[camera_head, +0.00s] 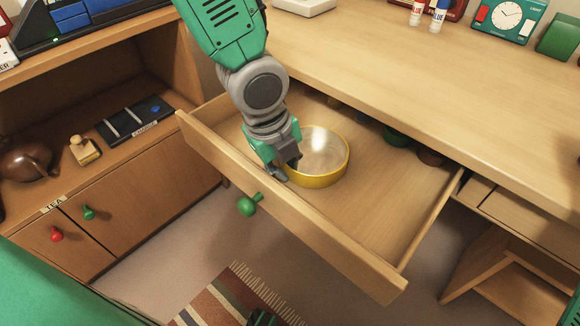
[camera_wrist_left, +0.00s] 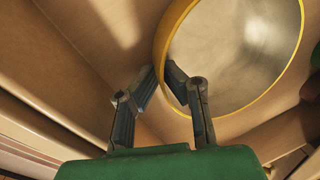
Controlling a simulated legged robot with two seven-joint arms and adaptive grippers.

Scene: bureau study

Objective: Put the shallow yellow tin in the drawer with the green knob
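The shallow yellow tin (camera_head: 322,180) is round and open-topped, with a pale shiny inside. It is upright in the pulled-out drawer (camera_head: 385,215), near its left front part; whether it touches the drawer floor is hard to tell. The green knob (camera_head: 249,204) is on the drawer's front panel. My left gripper (camera_head: 286,172) reaches down over the drawer front to the tin's near left rim. In the left wrist view the tin's wall (camera_wrist_left: 170,28) runs between the closed fingertips (camera_wrist_left: 160,76), one inside and one outside.
Several round things, one green (camera_head: 396,137), sit at the drawer's back under the desk top (camera_head: 420,80). The drawer's right part is clear.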

